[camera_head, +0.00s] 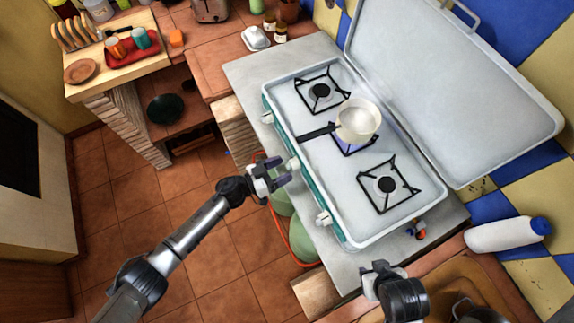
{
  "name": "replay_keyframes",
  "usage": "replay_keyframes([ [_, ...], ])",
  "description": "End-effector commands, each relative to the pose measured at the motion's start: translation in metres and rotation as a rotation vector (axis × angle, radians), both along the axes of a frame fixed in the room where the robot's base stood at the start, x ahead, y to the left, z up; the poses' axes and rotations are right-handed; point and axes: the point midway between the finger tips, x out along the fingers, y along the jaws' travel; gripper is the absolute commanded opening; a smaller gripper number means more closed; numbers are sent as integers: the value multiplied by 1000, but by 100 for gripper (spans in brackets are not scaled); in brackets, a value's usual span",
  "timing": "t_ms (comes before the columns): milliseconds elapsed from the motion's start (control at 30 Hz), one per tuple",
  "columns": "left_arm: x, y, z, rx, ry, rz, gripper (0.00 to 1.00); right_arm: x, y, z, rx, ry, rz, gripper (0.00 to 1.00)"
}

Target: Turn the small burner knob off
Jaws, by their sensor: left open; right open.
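A white and teal camping stove (318,167) with an open lid sits on the grey counter. It has three burners. A saucepan (357,119) stands on the middle burner, where a blue glow (350,146) shows beneath it. White knobs line the stove's front side: one at the far end (268,117), a middle one (293,163) and one at the near end (323,217). My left gripper (280,172) is open beside the middle knob; I cannot tell whether they touch. My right gripper (389,271) is open and empty over the counter's near edge.
The stove lid (455,90) leans back toward the tiled wall. A white bottle (505,234) lies at the right. Green items in a red-rimmed container (302,240) sit below the counter front. The saucepan handle (316,132) points toward the stove's front.

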Motion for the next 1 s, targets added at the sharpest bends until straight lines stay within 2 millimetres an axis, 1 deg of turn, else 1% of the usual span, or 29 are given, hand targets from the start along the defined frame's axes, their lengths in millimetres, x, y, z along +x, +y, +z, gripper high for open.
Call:
replay_keyframes([
  [100,6,-11,0,0,-1,0,64,0,0,-1,0,0,1,43],
  [233,10,-18,0,0,0,1,64,0,0,-2,-1,0,1,43],
  [400,11,-21,0,0,0,1,64,0,0,-2,-1,0,1,43],
  [633,11,-21,0,0,0,1,64,0,0,-2,0,-1,1,43],
  [1000,11,-21,0,2,0,1,28,0,0,-2,0,-1,1,43],
])
